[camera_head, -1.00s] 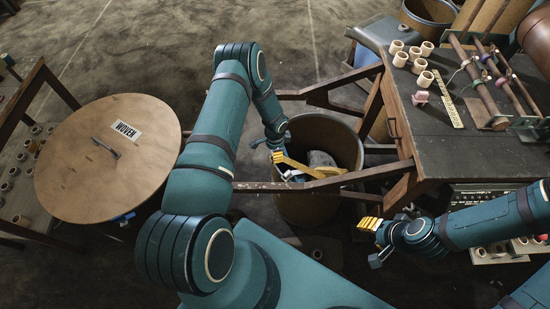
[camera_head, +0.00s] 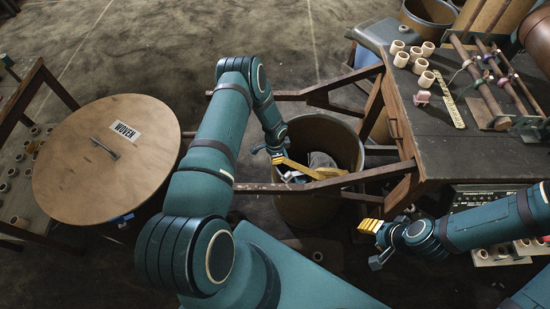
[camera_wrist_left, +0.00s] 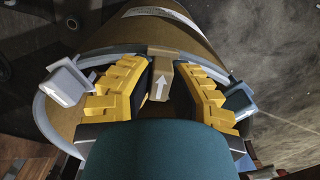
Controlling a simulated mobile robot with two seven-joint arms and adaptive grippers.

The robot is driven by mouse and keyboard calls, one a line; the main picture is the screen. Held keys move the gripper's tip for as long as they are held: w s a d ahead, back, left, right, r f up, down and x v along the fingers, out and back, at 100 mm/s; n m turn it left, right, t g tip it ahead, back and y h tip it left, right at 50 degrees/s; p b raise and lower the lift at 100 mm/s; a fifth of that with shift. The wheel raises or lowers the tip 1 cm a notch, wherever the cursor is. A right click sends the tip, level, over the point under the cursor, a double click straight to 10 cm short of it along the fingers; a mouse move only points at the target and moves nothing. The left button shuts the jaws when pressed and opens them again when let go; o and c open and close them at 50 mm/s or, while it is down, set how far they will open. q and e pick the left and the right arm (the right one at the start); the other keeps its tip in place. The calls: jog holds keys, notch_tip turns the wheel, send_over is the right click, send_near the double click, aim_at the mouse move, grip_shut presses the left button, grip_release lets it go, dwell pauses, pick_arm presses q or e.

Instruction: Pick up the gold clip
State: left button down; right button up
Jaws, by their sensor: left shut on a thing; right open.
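In the head view my left gripper (camera_head: 290,168) is at the open brown drum (camera_head: 350,143); I cannot make out the clip there. My right gripper (camera_head: 370,226) hangs at the lower right, below the dark worktable, and holds nothing I can see. Its yellow fingers are seen edge-on.
A wooden brace (camera_head: 270,188) runs close by my left gripper, across the drum. The worktable (camera_head: 450,150) at right carries pale cups (camera_head: 401,59), a pink item (camera_head: 422,97) and rods. A round wooden lid marked WOVEN (camera_head: 70,165) is at left. Bare floor lies behind.

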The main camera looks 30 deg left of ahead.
pick_arm(q)
notch_tip(320, 180, up, 10)
jog(key=shift+r+p, duration=0.1)
jog(key=shift+p, duration=1.15)
notch_tip(320, 180, up, 14)
jog(key=p, duration=0.7)
jog(key=shift+p, duration=0.4)
jog(key=shift+n+b, duration=2.25)
jog(key=shift+n, duration=5.95)
